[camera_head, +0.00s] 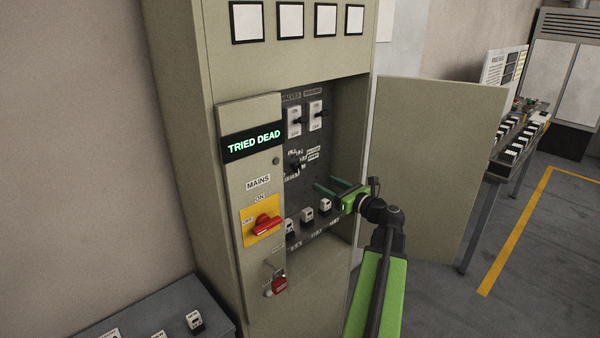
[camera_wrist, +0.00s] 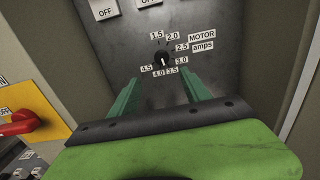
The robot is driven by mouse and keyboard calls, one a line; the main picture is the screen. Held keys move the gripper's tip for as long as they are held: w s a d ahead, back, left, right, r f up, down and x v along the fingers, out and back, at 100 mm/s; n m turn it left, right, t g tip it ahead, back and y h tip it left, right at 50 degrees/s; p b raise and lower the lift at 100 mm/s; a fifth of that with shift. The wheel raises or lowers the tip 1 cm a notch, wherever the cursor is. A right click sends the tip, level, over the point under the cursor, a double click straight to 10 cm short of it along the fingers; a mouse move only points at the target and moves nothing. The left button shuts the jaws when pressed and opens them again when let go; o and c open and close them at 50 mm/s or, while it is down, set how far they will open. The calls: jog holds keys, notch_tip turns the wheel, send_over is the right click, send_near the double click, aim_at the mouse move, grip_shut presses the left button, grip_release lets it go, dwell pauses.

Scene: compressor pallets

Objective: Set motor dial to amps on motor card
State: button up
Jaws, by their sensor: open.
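The motor dial (camera_wrist: 162,60) is a small black knob on the dark panel in the wrist view. Number labels from 1.5 to 4.5 ring it, with "MOTOR amps" to its right. A pale mark shows on its lower part, but I cannot tell exactly which number it points at. In the head view the dial (camera_head: 295,164) is small, inside the open cabinet. My gripper (camera_head: 325,186) is open, its green fingers reaching into the cabinet below and right of the dial. In the wrist view the fingers (camera_wrist: 163,88) straddle the dial's column, apart from it. I cannot make out a motor card.
The cabinet door (camera_head: 435,165) stands open at right. A red mains switch (camera_head: 266,225) on yellow and a red padlock (camera_head: 278,285) are left of the opening. The "TRIED DEAD" display (camera_head: 253,144) is lit. Several small white-labelled parts sit on the cabinet's lower ledge.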

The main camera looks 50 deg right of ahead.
aim_at(298, 169)
jog(key=w, duration=0.8)
jog(key=w+d, duration=0.1)
jog(key=w, duration=0.4)
jog(key=shift+d, duration=0.1)
